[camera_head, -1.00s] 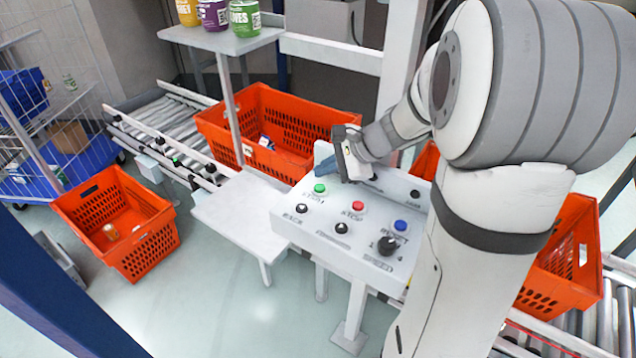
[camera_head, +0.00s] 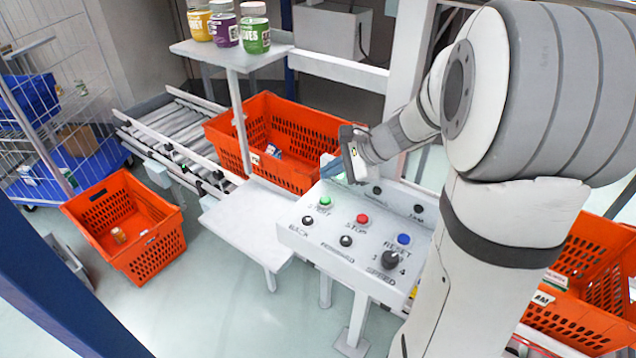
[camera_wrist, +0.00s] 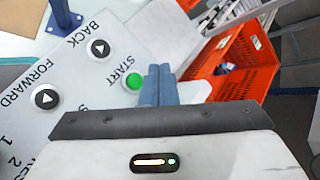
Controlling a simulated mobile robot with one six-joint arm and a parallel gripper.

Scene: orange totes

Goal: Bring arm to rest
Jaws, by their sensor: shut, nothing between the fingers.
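My gripper (camera_head: 334,171) is at the far edge of the white control panel (camera_head: 292,232), above and beyond the green START button (camera_head: 325,201). In the wrist view my gripper's blue fingers (camera_wrist: 159,84) are together with nothing between them. The START button (camera_wrist: 134,81) shows just left of the fingertips there. My arm comes in from the right and hides part of the panel's right side. The red STOP button (camera_head: 363,219), the blue RESET button (camera_head: 404,239) and the black speed knob (camera_head: 390,259) are clear of the gripper.
An orange tote (camera_head: 222,137) on the roller conveyor (camera_head: 165,122) stands behind the panel, close to my gripper. Another tote (camera_head: 158,252) is at left. A shelf (camera_head: 214,50) bears several jars. More totes (camera_head: 590,322) are at right, partly behind my arm.

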